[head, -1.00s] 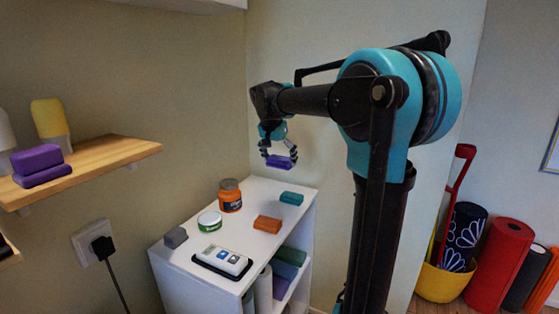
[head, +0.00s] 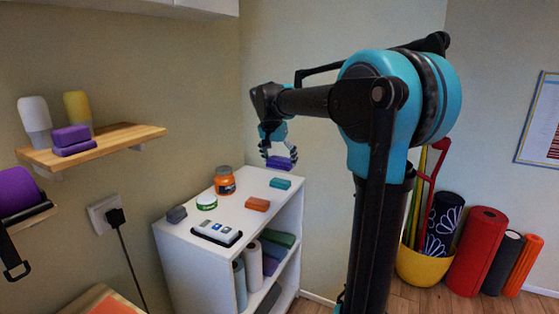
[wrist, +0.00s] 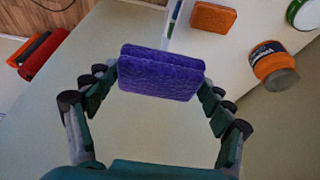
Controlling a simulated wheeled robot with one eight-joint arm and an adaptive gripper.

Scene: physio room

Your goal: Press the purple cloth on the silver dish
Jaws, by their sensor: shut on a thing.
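My gripper (head: 279,157) is shut on the purple cloth (head: 279,163), a small folded pad, and holds it in front of the wall near the back of the white shelf unit's top. In the wrist view the purple cloth (wrist: 160,73) sits between the two fingers of my gripper (wrist: 162,76), with its broad face toward the camera. I cannot make out a silver dish in either view.
On the white unit (head: 240,196) stand an orange jar (head: 225,183), a green-and-white tin (head: 206,202), orange (head: 257,204), teal (head: 280,183) and grey (head: 177,214) blocks and a white device (head: 217,232). A wooden wall shelf (head: 125,137) holds purple blocks (head: 72,140) and bottles.

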